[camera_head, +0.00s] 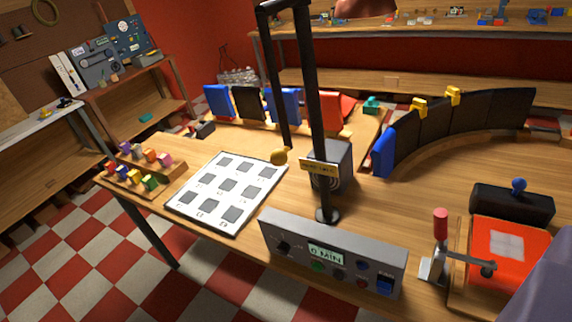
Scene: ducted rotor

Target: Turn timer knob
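A grey control box (333,254) stands on the wooden table at the lower middle of the view. Its sloped front has a dark round knob (283,248) at the left end, which looks like the timer knob. To the right of the knob is a pale display (326,253) that seems to read "0 MIN", with small coloured buttons and a blue switch (385,285) farther right. Nothing touches the knob. The knob's exact pointer direction is too small to tell. My gripper is not in view.
A tall black frame (313,110) rises just behind the box. A white board with grey squares (227,189) lies to the left, beside a rack of coloured blocks (142,172). A red-handled clamp (440,240) and an orange plate (508,250) stand to the right.

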